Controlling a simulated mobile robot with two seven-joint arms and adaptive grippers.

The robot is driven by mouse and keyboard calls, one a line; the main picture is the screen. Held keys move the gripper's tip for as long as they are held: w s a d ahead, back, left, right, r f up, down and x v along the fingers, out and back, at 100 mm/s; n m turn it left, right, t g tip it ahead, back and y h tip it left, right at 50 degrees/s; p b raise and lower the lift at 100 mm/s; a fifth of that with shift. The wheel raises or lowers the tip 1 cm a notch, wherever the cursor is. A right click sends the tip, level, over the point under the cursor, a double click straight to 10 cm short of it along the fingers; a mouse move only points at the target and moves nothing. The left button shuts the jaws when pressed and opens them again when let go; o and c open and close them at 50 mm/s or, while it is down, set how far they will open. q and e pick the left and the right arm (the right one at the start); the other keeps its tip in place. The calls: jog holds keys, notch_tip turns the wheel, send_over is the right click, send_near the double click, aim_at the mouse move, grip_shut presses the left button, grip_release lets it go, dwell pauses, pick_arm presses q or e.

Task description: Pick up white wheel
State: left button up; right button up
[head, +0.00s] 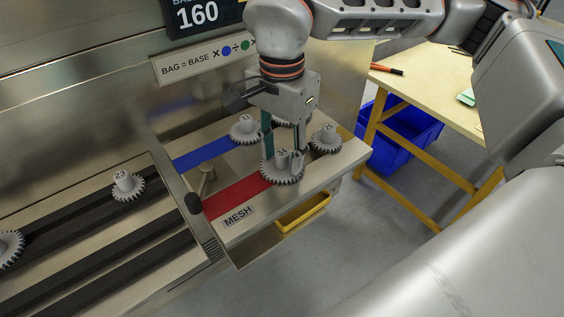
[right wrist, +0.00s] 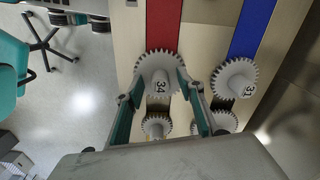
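Several pale grey-white toothed wheels with numbered hubs are in view; none stands out as the only white one. The wheel marked 34 (head: 282,176) sits at the end of the red strip and also shows in the right wrist view (right wrist: 158,63). My right gripper (head: 284,153) is over it, pointing down. Its teal fingers are apart, one on each side of the hub, with gaps visible in the right wrist view (right wrist: 160,86). The wheel marked 31 (right wrist: 235,80) sits at the end of the blue strip (head: 205,154). My left gripper is not in view.
Another wheel (head: 326,138) stands close to the right, and one behind is partly hidden by the gripper. A wheel marked 23 (head: 128,186) sits on the dark rails at left. A yellow tray (head: 303,213) is below the front edge; a blue bin (head: 404,138) stands under the table.

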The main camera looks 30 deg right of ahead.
aim_at(282, 153)
grip_shut()
dwell(0.3)
notch_tip(282, 153, up, 20)
jog(key=p, duration=0.2)
jog(key=shift+p, duration=0.35)
